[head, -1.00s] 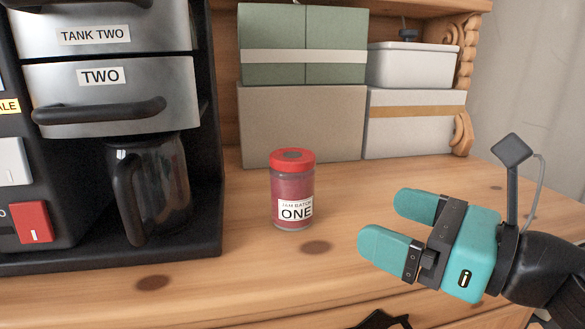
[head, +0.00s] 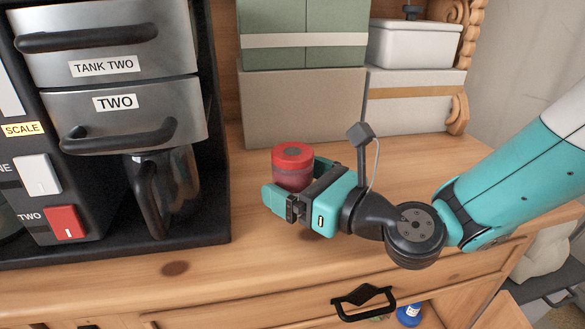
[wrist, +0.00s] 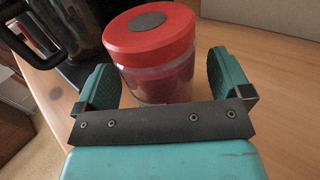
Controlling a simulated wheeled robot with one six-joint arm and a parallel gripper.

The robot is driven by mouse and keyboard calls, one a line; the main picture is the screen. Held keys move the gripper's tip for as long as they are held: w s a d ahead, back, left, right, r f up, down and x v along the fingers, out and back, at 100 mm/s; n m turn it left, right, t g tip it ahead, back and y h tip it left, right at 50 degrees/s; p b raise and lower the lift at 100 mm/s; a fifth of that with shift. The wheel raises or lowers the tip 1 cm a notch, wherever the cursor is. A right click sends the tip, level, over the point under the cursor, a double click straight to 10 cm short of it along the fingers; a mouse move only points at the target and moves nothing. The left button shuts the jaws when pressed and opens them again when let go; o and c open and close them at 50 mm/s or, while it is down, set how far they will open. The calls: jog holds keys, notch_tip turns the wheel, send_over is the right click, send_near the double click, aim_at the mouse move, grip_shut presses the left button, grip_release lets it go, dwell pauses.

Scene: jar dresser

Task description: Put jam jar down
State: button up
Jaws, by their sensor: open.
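The jam jar (head: 292,165) has a red lid and red contents and stands upright on the wooden dresser top (head: 400,165). My gripper (head: 296,180) is around the jar from the right, with one finger on its near side and one on its far side. In the wrist view the jar (wrist: 155,60) stands between the two teal fingers of my gripper (wrist: 160,85). The fingers are open, with a visible gap on the left side.
A coffee machine (head: 135,95) with a dark glass pot (head: 165,190) stands to the left. Stacked boxes (head: 300,105) and a white lidded box (head: 410,45) stand behind the jar. The dresser's front edge and a drawer handle (head: 363,302) are below. The top right of the jar is clear.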

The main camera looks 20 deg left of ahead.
jog(key=shift+w+a, duration=0.15)
jog(key=shift+a, duration=0.35)
jog(key=shift+c, duration=0.2)
jog(key=shift+r, duration=0.1)
jog(key=c, duration=1.3)
